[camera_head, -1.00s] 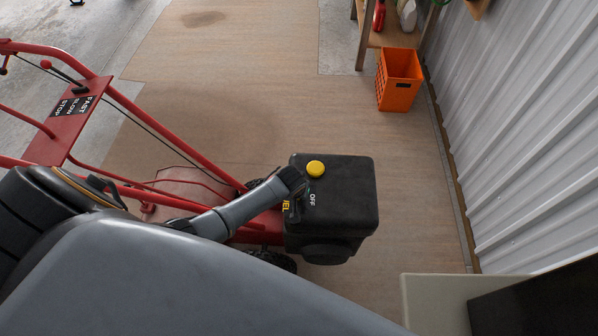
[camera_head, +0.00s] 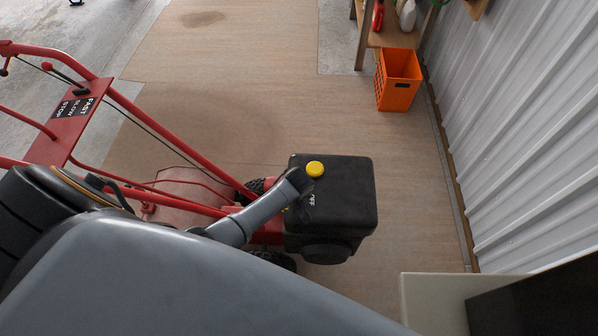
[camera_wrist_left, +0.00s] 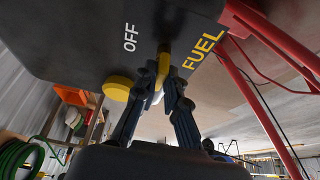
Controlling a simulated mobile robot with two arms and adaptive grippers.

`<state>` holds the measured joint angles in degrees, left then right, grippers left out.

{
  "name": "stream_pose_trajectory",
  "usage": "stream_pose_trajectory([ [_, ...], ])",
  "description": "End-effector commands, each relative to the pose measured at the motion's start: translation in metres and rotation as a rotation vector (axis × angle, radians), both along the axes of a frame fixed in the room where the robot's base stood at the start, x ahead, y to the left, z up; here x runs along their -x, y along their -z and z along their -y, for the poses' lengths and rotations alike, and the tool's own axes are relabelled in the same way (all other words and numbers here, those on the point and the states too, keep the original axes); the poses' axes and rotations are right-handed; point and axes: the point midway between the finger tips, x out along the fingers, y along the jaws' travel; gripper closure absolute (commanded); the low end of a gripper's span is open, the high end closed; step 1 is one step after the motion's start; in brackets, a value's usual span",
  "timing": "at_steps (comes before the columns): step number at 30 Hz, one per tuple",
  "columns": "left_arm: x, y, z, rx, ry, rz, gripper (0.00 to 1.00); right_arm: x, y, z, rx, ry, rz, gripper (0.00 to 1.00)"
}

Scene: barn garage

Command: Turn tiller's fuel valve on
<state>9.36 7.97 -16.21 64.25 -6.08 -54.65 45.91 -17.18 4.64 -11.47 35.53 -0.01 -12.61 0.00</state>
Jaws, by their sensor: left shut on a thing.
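The red tiller (camera_head: 130,98) stands at the left, with its black engine box (camera_head: 345,195) in the middle of the head view. A yellow round cap (camera_head: 315,169) sits on the box. In the left wrist view, the yellow fuel valve lever (camera_wrist_left: 164,64) lies between the "OFF" and "FUEL" labels on the black box (camera_wrist_left: 80,40). My left gripper (camera_wrist_left: 165,78) is shut on this lever. In the head view my left gripper (camera_head: 298,184) reaches the box beside the cap and hides the lever and part of the lettering. My right gripper is not in view.
An orange crate (camera_head: 398,82) stands by a wooden shelf (camera_head: 385,38) at the upper right. A corrugated metal wall (camera_head: 530,130) runs along the right. A pale block with a dark panel (camera_head: 435,300) fills the lower right corner. Floor behind the box is clear.

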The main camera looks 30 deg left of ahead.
Motion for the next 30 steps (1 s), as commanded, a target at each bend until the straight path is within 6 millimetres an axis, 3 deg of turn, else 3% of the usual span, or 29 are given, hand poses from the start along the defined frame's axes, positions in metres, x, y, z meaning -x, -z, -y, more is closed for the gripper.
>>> stream_pose_trajectory([
  [1,-0.002,-0.002,0.0,0.0,-0.002,0.006,0.85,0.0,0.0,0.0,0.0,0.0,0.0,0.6],
  [4,-0.002,-0.002,0.0,0.001,-0.001,0.005,0.66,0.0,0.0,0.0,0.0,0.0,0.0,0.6],
  [17,0.002,-0.006,0.001,0.0,0.0,0.001,0.66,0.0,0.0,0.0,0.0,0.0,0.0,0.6],
  [22,0.009,-0.025,0.005,0.002,0.001,0.003,0.66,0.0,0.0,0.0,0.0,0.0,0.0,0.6],
  [30,0.026,-0.072,0.013,0.001,0.0,0.005,0.66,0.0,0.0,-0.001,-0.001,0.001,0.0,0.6],
])
